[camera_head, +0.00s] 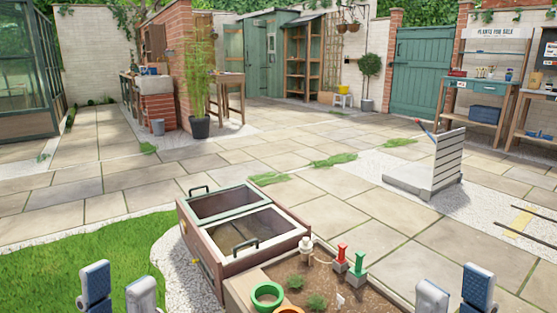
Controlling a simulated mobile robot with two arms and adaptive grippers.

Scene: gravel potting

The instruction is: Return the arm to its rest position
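My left gripper (118,291) shows at the bottom left edge, its two blue-grey and pale fingertips pointing up with a gap between them. It is open and nothing shows between the fingers. My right gripper (455,292) shows at the bottom right edge in a similar pose, open and empty. The lower parts of both grippers and the arms are cut off by the picture's edge. Both grippers stand apart from the planting bed between them.
A wooden planting bed (240,291) at bottom centre holds a green pot (267,295), small plants, and red and green taps (341,255). A cold frame (243,268) adjoins it. A slatted trolley (410,183) stands right. Paving beyond is open.

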